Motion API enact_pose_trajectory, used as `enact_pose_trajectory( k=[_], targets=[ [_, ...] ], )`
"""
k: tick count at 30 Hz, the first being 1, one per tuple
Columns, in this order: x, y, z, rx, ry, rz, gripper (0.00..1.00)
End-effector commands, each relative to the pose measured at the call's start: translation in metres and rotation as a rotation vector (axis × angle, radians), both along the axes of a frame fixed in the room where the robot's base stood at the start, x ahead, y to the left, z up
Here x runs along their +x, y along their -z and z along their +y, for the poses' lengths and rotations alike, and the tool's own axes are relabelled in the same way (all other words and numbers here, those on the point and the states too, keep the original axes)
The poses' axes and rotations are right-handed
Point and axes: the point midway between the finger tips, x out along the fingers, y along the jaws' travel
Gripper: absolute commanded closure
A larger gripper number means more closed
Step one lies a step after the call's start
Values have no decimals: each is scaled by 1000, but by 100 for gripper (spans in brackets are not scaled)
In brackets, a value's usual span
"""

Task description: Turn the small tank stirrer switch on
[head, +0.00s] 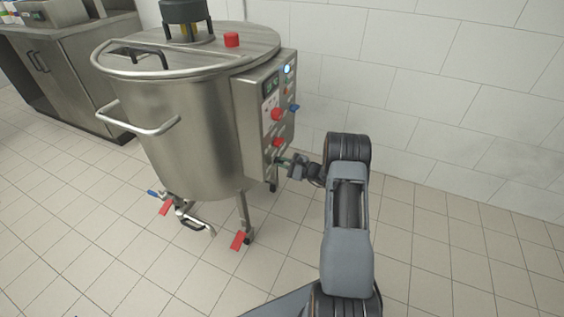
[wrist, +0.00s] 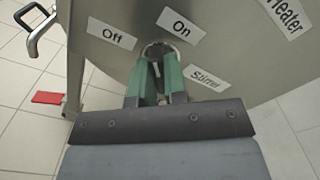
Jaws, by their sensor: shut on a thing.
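The steel tank (head: 180,125) stands at left centre in the head view, with a control panel (head: 248,125) on its right side. My gripper (head: 284,161) is at the lower part of this panel. In the wrist view its green fingers (wrist: 158,68) are shut on the stirrer switch (wrist: 158,50), which has a round metal collar. Labels "Off" (wrist: 112,38), "On" (wrist: 181,27) and "Stirrer" (wrist: 206,79) surround it. The fingers hide much of the switch, so I cannot tell which way it points. In the head view the gripper hides the switch.
A "Heater" label (wrist: 286,14) is at upper right in the wrist view. A steel counter (head: 70,60) stands at left. The floor (head: 450,240) at right is clear.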

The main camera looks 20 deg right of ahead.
Motion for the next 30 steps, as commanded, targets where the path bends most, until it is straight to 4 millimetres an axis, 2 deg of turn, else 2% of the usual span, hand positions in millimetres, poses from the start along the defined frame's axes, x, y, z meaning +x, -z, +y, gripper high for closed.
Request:
enact_pose_trajectory(
  k=[15,30],
  targets=[
    [0,-1,0,343,1,316,100],
    [0,0,0,522,1,480,100]
  ],
)
